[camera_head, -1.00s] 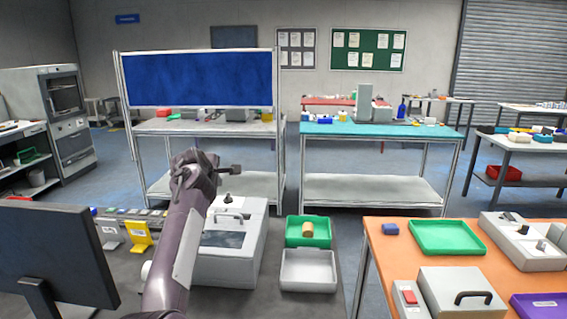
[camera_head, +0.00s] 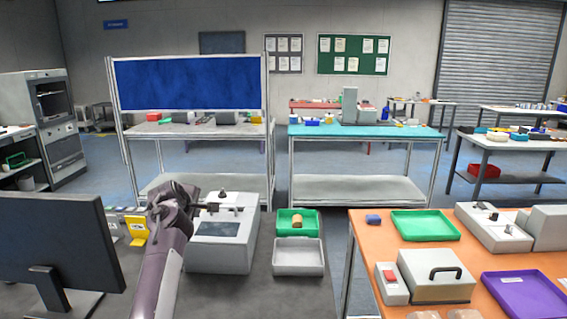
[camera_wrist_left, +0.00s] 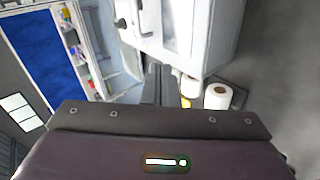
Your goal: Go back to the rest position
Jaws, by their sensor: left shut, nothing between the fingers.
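My left gripper (camera_head: 208,208) is shut and empty in the head view. It points to the right, in front of the back part of the grey-white box with a dark panel (camera_head: 216,258) on the near dark table (camera_head: 262,300). I cannot tell its exact height above the box. In the left wrist view the dark fingers (camera_wrist_left: 155,84) show close together with nothing between them. A white box (camera_wrist_left: 200,30) and a white roll (camera_wrist_left: 217,96) lie beyond them. My right gripper is not in view.
A monitor (camera_head: 62,255) stands at the left, with a yellow holder (camera_head: 137,229) beside my arm. Right of the box are a green tray (camera_head: 284,228) holding a tan piece and an empty grey tray (camera_head: 298,258). An orange table (camera_head: 385,262) with boxes and trays stands at the right.

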